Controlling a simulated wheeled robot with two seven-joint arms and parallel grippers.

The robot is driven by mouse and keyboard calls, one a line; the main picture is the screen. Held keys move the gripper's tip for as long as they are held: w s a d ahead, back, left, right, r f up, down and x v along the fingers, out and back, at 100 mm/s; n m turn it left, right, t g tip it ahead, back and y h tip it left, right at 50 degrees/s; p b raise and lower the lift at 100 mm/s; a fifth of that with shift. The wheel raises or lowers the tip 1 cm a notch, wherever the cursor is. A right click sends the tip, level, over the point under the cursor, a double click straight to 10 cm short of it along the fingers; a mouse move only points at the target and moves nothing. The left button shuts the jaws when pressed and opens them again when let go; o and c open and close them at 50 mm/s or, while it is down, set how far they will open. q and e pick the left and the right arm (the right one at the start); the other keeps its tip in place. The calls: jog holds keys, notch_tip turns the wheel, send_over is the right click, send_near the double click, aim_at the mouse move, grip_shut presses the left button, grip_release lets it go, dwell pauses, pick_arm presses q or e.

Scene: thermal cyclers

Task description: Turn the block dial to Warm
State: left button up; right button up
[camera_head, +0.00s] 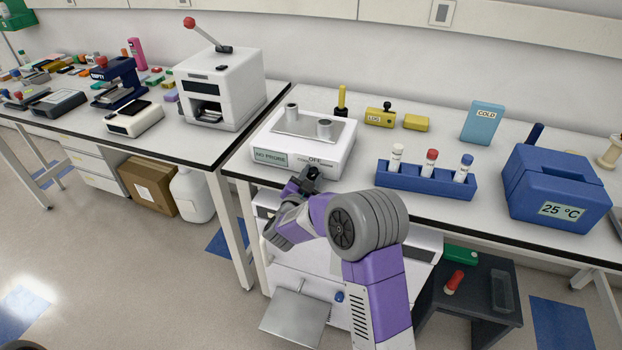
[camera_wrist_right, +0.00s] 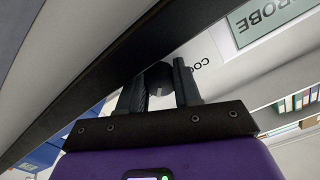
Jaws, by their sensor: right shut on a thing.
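The white block unit (camera_head: 345,158) stands at the front edge of the right-hand bench, with a metal plate and two metal cylinders on top. Its front has a greenish "NO PROBE" panel (camera_head: 270,158), which also shows in the wrist view (camera_wrist_right: 268,18). "OFF" and part of a "COOL" label show on the front beside my gripper. My right gripper (camera_head: 311,172) is at this front face. In the wrist view its dark fingers (camera_wrist_right: 160,85) are shut on the dark block dial (camera_wrist_right: 157,76). The dial's pointer is hidden, so its setting cannot be read. My left gripper is out of view.
A blue rack (camera_head: 425,181) with three capped tubes stands right of the unit, then a blue box (camera_head: 550,190) reading 25 °C. A white press (camera_head: 220,88) stands on the left bench.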

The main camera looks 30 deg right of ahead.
jog(key=o, duration=0.8)
jog(key=shift+c, duration=0.2)
jog(key=shift+a, duration=0.1)
jog(key=v, duration=0.7)
jog(key=shift+s+a+b, duration=0.2)
jog(key=shift+s+b, duration=0.05)
jog(key=shift+b, duration=0.15)
jog(key=s+a+f+n+g+y+p, duration=0.1)
jog(key=s+a+f+n+y+p, duration=0.2)
jog(key=f, duration=0.4)
jog(key=a+f+n+g+y, duration=0.1)
jog(key=a+f+n+y, duration=0.3)
jog(key=f, duration=0.3)
jog(key=s+a+f+n+y+p, duration=0.2)
jog(key=a+f+y, duration=0.1)
jog(key=f+y, duration=0.3)
jog(key=s+a+f+n+g+y+p, duration=0.1)
jog(key=s+a+f+g, duration=0.2)
jog(key=s, duration=0.4)
jog(key=s+a+f+n+g+y, duration=0.1)
jog(key=s+a+f+g+y, duration=0.1)
jog(key=s, duration=0.5)
jog(key=s+a+f+n+g+y+p, duration=0.1)
jog(key=s+a+f+g+y, duration=0.1)
jog(key=s+a+f+g, duration=0.2)
jog(key=s, duration=0.3)
jog(key=shift+s+a+n+p, duration=0.25)
jog(key=shift+a+n+p, duration=0.05)
jog(key=shift+a+p, duration=0.1)
